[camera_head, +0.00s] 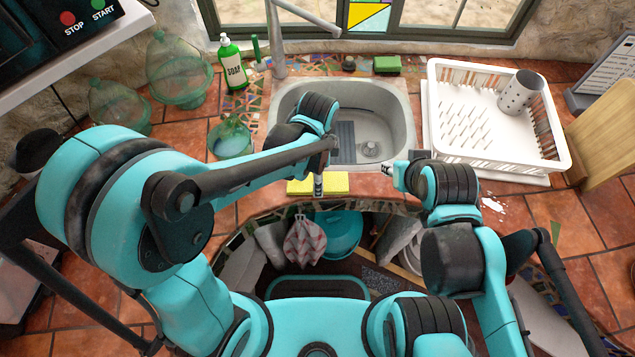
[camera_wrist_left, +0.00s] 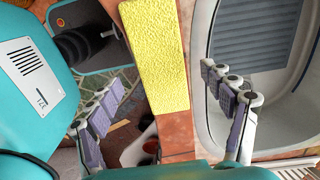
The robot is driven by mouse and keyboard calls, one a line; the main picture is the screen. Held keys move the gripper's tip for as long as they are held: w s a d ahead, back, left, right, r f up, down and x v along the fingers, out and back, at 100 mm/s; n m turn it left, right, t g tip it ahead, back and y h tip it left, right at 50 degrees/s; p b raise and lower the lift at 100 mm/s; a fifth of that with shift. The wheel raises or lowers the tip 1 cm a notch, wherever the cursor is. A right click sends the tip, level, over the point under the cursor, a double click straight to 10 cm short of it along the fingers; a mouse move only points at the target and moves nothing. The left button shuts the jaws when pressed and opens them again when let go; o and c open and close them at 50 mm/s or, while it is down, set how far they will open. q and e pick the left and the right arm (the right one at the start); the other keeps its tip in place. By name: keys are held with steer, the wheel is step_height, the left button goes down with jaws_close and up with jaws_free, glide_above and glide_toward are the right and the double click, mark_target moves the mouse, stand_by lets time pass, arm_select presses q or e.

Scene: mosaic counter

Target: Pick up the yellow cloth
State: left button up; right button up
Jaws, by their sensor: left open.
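The yellow cloth (camera_head: 335,184) lies flat on the tiled counter edge just in front of the sink. My left gripper (camera_head: 318,184) is over it and hides its middle part. In the left wrist view the yellow cloth (camera_wrist_left: 156,50) is a long textured strip lying between the two spread fingers of my left gripper (camera_wrist_left: 163,88). The gripper is open and empty. My right gripper (camera_head: 391,169) is beside the sink's front right corner, apart from the cloth. It is too small to tell whether it is open or shut.
The sink basin (camera_head: 393,107) is behind the cloth. A white dish rack (camera_head: 463,152) with a utensil holder (camera_head: 519,92) stands right. A green soap bottle (camera_head: 232,66), glass jars (camera_head: 177,72) and a green sponge (camera_head: 387,64) stand around. A patterned cloth (camera_head: 304,243) hangs below the counter.

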arm_select(q)
step_height(320, 180, down, 3)
steer(key=shift+f+b, duration=0.1)
steer(key=shift+b, duration=0.25)
steer(key=c, duration=1.2)
arm_select(e)
steer(key=shift+f, duration=0.6)
arm_select(q)
steer(key=shift+c, duration=0.2)
